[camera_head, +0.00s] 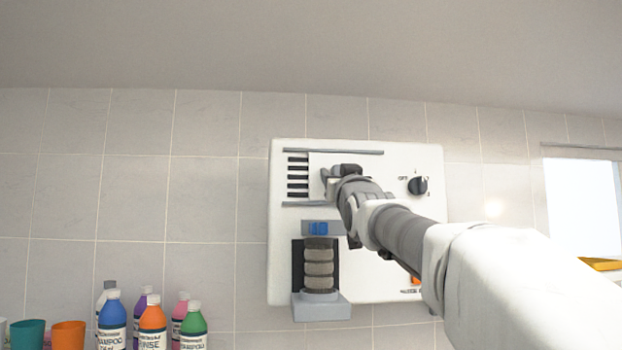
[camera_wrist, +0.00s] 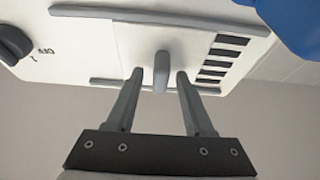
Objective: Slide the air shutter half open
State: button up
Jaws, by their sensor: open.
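The air shutter (camera_head: 318,161) is a pale flat plate between two grey rails on the white wall unit. Several dark vent slots (camera_head: 298,176) show uncovered at its left in the head view and at its right in the wrist view (camera_wrist: 220,58), which is turned over. A grey upright handle (camera_wrist: 161,72) stands out from the shutter plate (camera_wrist: 140,45). My gripper (camera_head: 333,176) is open in front of the shutter. In the wrist view its two fingertips (camera_wrist: 159,75) lie either side of the handle, with a gap on each side. My arm hides part of the shutter in the head view.
The unit (camera_head: 278,260) also carries a black dial (camera_head: 418,186) marked OFF, a blue piece (camera_head: 319,228) and a grey ribbed cylinder (camera_head: 319,265) in a holder below the shutter. Several bottles (camera_head: 152,322) and cups (camera_head: 68,335) stand at lower left. A bright window is at right.

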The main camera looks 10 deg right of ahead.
jog(key=b+v, duration=0.6)
jog(key=v, duration=1.1)
jog(key=shift+s, duration=0.15)
jog(key=shift+f, duration=0.2)
jog(key=s+f+g, duration=0.3)
jog(key=f+g, duration=0.2)
jog(key=f, duration=0.9)
jog(key=s+f+g, duration=0.2)
jog(key=f+g, duration=0.2)
jog(key=f, duration=1)
jog(key=s+f+g, duration=0.4)
jog(key=s+f, duration=0.3)
jog(key=f, duration=0.3)
jog(key=s+f+g, duration=0.3)
jog(key=s+f, duration=0.4)
jog(key=f, duration=0.3)
jog(key=shift+s+g, duration=0.4)
jog(key=shift+r, duration=0.1)
